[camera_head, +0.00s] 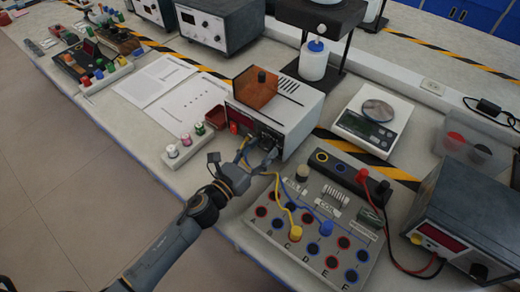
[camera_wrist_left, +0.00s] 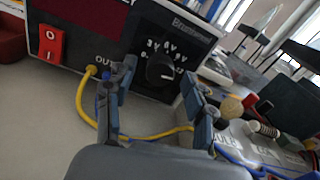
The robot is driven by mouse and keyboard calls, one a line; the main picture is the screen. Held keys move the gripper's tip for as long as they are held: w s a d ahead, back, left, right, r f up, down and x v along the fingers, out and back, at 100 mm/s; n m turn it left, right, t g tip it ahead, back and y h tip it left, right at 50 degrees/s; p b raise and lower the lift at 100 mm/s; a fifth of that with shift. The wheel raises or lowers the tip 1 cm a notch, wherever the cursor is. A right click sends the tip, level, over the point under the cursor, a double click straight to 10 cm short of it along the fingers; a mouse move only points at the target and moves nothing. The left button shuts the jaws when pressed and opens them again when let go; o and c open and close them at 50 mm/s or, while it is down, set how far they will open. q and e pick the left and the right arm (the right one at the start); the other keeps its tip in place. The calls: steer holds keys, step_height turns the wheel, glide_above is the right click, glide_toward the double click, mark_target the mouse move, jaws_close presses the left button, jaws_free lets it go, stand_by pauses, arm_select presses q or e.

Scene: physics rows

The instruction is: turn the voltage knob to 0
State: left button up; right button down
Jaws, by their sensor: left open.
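The voltage knob (camera_wrist_left: 160,68) is a round black knob on the dark front panel of a power supply, with white voltage marks around its upper side. Its exact setting is too small to read with certainty. The white-cased power supply (camera_head: 300,122) stands mid-bench in the head view. My left gripper (camera_wrist_left: 163,85) is open in front of the panel, one finger on each side of the knob in the wrist view, with no clear contact. My right gripper is not in view.
A red rocker switch (camera_wrist_left: 50,42) sits left on the panel. A yellow cable (camera_wrist_left: 84,105) runs from the output past my fingers to a socket board (camera_head: 305,225). A scale (camera_head: 375,120) stands to the right. Papers (camera_head: 180,110) lie to the left.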

arm_select(q)
jaws_close()
steer(key=shift+n, duration=3.4)
